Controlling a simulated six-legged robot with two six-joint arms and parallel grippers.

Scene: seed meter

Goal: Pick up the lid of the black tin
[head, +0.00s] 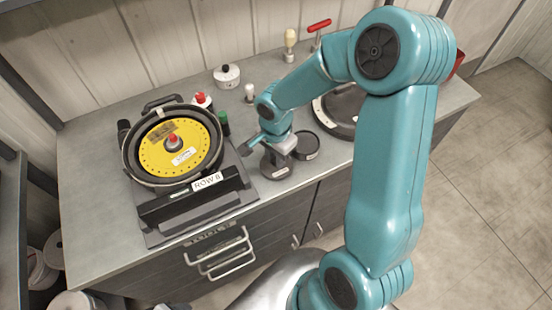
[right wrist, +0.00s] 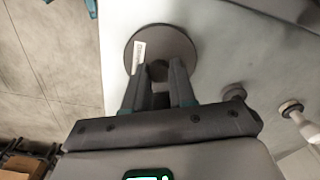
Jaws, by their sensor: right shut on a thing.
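My right gripper (head: 277,157) points down at the front of the bench and is shut on the knob of a dark round lid (head: 274,171). In the right wrist view the fingers (right wrist: 158,88) close on the knob at the middle of the dark disc (right wrist: 178,42), which has a white label near its edge. I cannot tell whether the lid is clear of what lies under it. A dark round tin (head: 306,146) with a small label stands just right of the gripper. My left gripper is not in view.
Left of the gripper stands a seed meter with a yellow disc (head: 160,155) on a dark stand labelled ROW 8. Behind are a green bottle (head: 224,124), a small white jar (head: 250,93) and a white pot (head: 227,77). A round dark tray (head: 325,112) lies to the right.

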